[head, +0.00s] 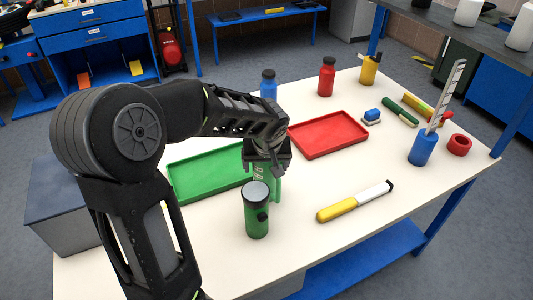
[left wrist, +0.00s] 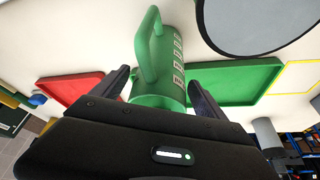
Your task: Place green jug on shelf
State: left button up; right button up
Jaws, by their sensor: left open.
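The green jug (head: 265,184) stands on the white table, mostly hidden behind a green cylinder and below my left gripper. In the left wrist view the jug (left wrist: 168,70) shows its handle and a strip of light markings. My left gripper (head: 266,160) is open, with one finger on each side of the jug's near end in the left wrist view (left wrist: 163,98). I cannot tell whether the fingers touch it. The grey shelf (head: 495,40) is at the upper right. My right gripper is not in view.
A green cylinder (head: 256,217) with a grey top stands just in front of the jug. A green tray (head: 205,174) and a red tray (head: 328,135) lie nearby. A yellow and white tool (head: 354,202) lies at right. White containers (head: 468,12) stand on the shelf.

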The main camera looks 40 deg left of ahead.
pick_arm(q)
jog(key=v, duration=1.1)
jog(key=shift+f, duration=0.15)
